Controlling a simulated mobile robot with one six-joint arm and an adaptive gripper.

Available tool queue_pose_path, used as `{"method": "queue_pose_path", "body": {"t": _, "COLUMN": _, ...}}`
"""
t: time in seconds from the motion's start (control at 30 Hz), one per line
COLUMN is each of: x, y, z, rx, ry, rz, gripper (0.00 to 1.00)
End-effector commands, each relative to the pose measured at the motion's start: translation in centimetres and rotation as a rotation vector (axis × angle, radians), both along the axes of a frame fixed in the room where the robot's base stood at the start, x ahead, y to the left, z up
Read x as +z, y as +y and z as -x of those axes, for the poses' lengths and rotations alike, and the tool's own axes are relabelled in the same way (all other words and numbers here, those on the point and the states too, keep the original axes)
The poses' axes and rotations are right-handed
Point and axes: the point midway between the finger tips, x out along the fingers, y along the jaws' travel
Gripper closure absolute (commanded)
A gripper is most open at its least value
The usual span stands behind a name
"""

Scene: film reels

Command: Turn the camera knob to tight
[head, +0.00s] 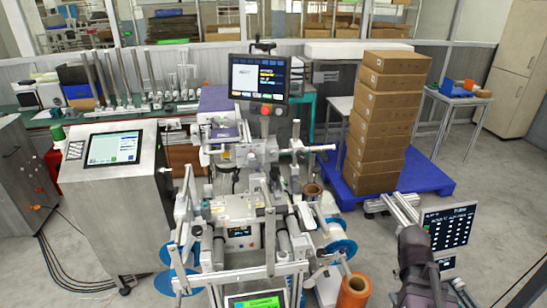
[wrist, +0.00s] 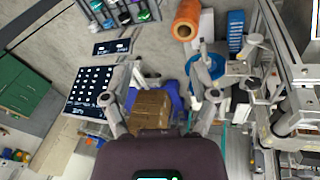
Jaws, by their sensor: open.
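The camera knob is too small to pick out for certain in either view. A metal labelling machine (head: 235,205) with rails, brackets and several small knobs stands in the middle of the head view. Part of it also shows at the right of the wrist view (wrist: 290,120). My gripper (wrist: 163,82) is open in the wrist view, its two fingers spread apart with nothing between them. The stacked boxes seen between the fingers lie well beyond them. In the head view my dark arm (head: 415,265) is at the lower right, apart from the machine.
An orange roll (head: 354,291) and blue reels (head: 342,249) are at the machine's lower right. A stack of cartons (head: 380,125) stands on a blue pallet (head: 425,178) behind. A steel cabinet with a screen (head: 113,147) is at left. Grey floor is open at right.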

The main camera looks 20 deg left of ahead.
Motion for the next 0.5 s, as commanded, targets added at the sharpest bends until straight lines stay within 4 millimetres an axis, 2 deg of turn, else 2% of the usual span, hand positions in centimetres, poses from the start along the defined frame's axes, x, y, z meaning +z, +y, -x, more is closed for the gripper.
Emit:
{"method": "queue_pose_path", "body": {"t": 0.03, "x": 0.1, "y": 0.6, "z": -1.8, "rx": 0.082, "ry": -0.043, "rz": 0.059, "gripper": 0.24}}
{"method": "queue_pose_path", "body": {"t": 0.17, "x": 1.6, "y": 2.6, "z": -6.2, "rx": 0.339, "ry": -0.169, "rz": 0.259, "gripper": 0.24}}
{"method": "queue_pose_path", "body": {"t": 0.27, "x": 3.3, "y": 5.0, "z": -9.5, "rx": 0.555, "ry": -0.262, "rz": 0.436, "gripper": 0.24}}
{"method": "queue_pose_path", "body": {"t": 0.37, "x": 5.3, "y": 8.3, "z": -12.4, "rx": 0.773, "ry": -0.345, "rz": 0.623, "gripper": 0.24}}
{"method": "queue_pose_path", "body": {"t": 0.5, "x": 8.3, "y": 14.3, "z": -15.5, "rx": 1.077, "ry": -0.452, "rz": 0.907, "gripper": 0.24}}
